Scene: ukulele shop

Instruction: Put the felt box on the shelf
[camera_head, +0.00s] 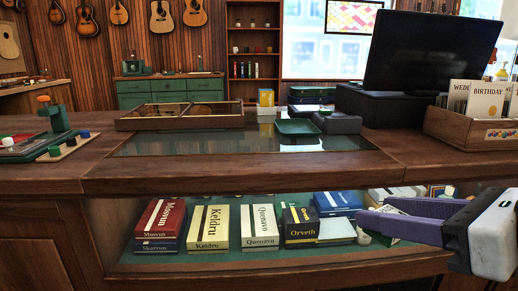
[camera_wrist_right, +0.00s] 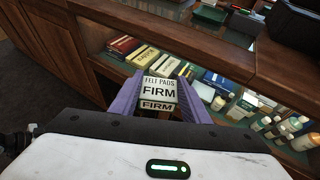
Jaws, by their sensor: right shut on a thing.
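The felt box (camera_wrist_right: 158,92) is cream and black, labelled "FELT PADS FIRM", and shows in the right wrist view between two purple fingers. My right gripper (camera_head: 376,218) is shut on it, in front of the right part of the glass-fronted case. In the head view the fingers mostly hide the box. The green-lined shelf (camera_head: 200,259) inside the case holds a row of boxes: red and blue, yellow, cream, black and yellow, and blue. I cannot tell how far the held box is from the shelf. My left gripper is not in view.
Above the shelf is the wooden counter edge (camera_head: 240,172). On the counter are a green tray (camera_head: 297,127), a monitor (camera_head: 430,50) and a card box (camera_head: 470,128). Several bottles (camera_wrist_right: 280,130) stand at the right of the case in the wrist view.

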